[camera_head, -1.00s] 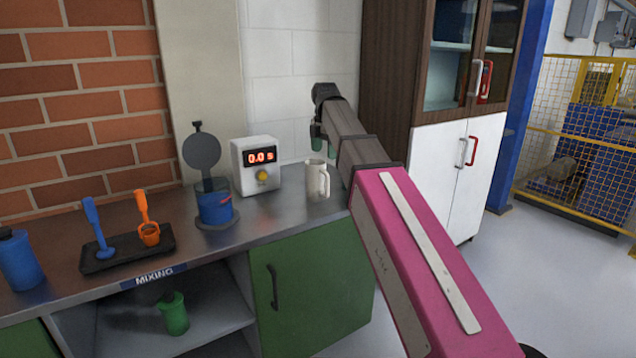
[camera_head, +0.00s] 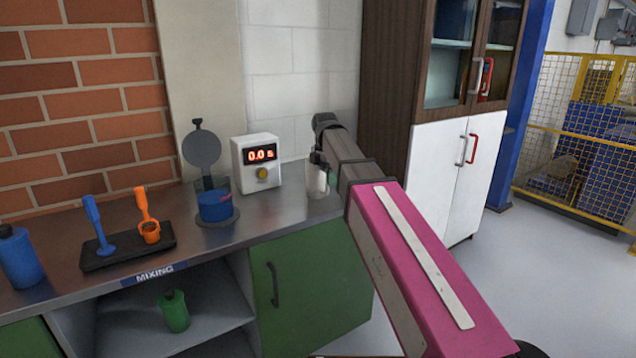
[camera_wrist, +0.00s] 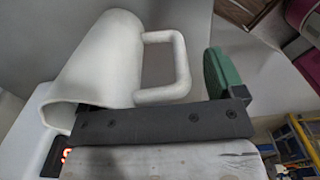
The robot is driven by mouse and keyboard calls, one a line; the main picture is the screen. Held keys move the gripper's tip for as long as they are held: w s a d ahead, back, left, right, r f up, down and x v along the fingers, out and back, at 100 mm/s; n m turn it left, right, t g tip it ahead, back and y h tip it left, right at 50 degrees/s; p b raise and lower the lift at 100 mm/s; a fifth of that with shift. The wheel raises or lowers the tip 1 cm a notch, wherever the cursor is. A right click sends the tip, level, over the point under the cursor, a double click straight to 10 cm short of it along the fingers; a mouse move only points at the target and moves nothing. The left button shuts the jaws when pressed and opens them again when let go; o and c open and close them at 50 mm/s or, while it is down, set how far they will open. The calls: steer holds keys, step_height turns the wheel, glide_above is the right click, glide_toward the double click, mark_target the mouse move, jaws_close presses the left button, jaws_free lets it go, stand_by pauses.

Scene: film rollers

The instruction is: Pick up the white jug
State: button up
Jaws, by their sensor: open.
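The white jug (camera_head: 316,181) stands at the right end of the metal counter, partly hidden behind my arm. In the wrist view the jug (camera_wrist: 95,62) fills the upper left, with its open rim toward the lower left and its handle toward the right. My gripper (camera_wrist: 150,78) is open at the jug. One finger with a green pad shows to the right of the handle, apart from it. The other finger is hidden at the jug's side of the gripper. In the head view my gripper (camera_head: 320,163) is right at the jug, mostly covered by the arm; contact cannot be told.
A white timer box (camera_head: 256,165) reading 0.0 stands left of the jug. Further left are a blue cup with a raised round lid (camera_head: 214,205) and a black tray (camera_head: 127,252) with blue and orange tools. A tall cabinet (camera_head: 440,165) stands close on the right.

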steer(key=c, duration=1.4)
steer(key=shift+o, duration=0.2)
steer(key=shift+r, duration=0.1)
